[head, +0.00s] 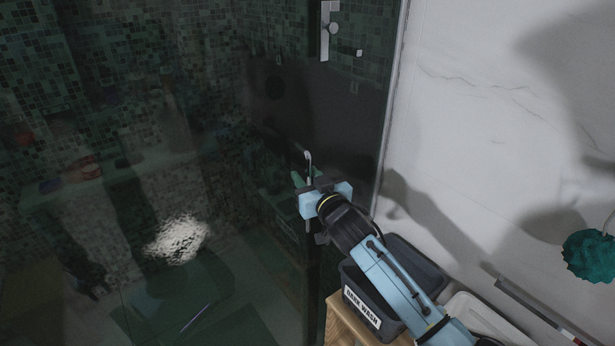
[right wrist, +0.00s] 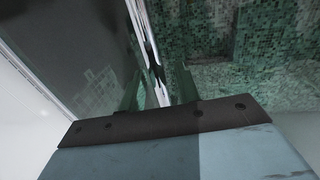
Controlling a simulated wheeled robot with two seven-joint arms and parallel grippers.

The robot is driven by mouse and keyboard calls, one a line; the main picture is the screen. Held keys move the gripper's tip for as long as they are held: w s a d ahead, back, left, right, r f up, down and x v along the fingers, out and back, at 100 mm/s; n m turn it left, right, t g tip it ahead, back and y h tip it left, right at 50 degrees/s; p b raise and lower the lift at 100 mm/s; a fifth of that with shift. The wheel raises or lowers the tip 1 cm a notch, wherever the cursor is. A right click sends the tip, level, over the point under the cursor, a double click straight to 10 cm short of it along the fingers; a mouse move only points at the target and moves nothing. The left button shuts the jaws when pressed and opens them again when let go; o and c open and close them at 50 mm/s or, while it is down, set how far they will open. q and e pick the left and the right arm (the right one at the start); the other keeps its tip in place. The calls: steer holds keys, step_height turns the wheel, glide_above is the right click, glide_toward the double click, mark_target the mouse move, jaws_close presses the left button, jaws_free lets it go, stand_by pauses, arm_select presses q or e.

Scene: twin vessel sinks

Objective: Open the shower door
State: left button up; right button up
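The shower door is dark glass (head: 215,130) with green mosaic tile showing in it. A slim chrome handle (head: 308,158) stands at the glass edge near the middle of the head view. My right gripper (head: 305,180) is at this handle, reaching in from the lower right. In the right wrist view, its two greenish fingers (right wrist: 158,90) are apart, with the bright handle and glass edge (right wrist: 152,62) between them. I see no clear grip on it; contact is hard to tell. My left gripper is not in view.
A white marble wall (head: 480,130) is on the right. A dark bin labelled "dark wash" (head: 362,306) stands on a wooden surface (head: 341,318) below my right arm. A teal sponge-like object (head: 590,256) is at the far right. A chrome fixture (head: 327,30) is at the top.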

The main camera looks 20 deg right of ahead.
jaws_close()
steer(key=shift+a+f, duration=0.1)
stand_by(0.4)
